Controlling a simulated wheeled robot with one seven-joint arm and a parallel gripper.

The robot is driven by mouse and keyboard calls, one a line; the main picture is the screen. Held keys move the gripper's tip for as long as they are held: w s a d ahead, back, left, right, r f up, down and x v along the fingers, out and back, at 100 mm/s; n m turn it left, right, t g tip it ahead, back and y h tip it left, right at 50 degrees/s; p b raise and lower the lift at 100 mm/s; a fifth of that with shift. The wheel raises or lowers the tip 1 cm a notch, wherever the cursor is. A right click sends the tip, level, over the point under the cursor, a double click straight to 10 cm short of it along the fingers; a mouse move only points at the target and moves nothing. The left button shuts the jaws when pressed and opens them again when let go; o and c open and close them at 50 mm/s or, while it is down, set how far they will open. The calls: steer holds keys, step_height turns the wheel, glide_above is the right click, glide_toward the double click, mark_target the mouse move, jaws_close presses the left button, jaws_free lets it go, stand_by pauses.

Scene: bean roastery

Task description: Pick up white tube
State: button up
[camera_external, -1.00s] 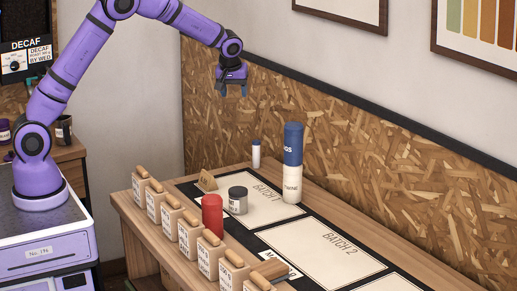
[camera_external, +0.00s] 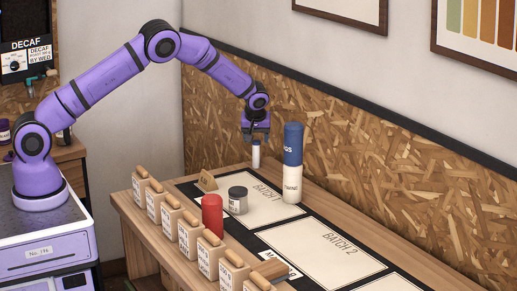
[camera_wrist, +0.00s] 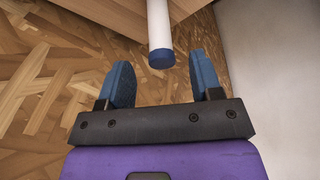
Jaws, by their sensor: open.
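The white tube (camera_external: 256,158) is small and slim and stands upright at the back of the table, near the board wall. Its blue cap (camera_wrist: 162,59) shows in the wrist view, with the white body (camera_wrist: 158,24) above it in the picture. My gripper (camera_external: 256,138) is open and hangs just over the tube, hiding its top in the external view. In the wrist view the cap lies between the lines of my two blue fingers (camera_wrist: 160,75), at or just beyond their tips. I cannot tell if they touch.
A tall blue and white cylinder (camera_external: 292,165) stands close to the right of the tube. A dark jar (camera_external: 238,200), a red cylinder (camera_external: 212,214) and a small wooden sign (camera_external: 207,181) stand nearer. Several labelled blocks (camera_external: 189,235) line the front edge. The Batch 2 sheet (camera_external: 325,255) is bare.

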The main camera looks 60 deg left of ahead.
mark_target(256, 142)
steer(key=x, duration=0.5)
steer(key=shift+w+a+f, duration=0.15)
steer(key=shift+a+f, duration=0.1)
steer(key=c, duration=0.9)
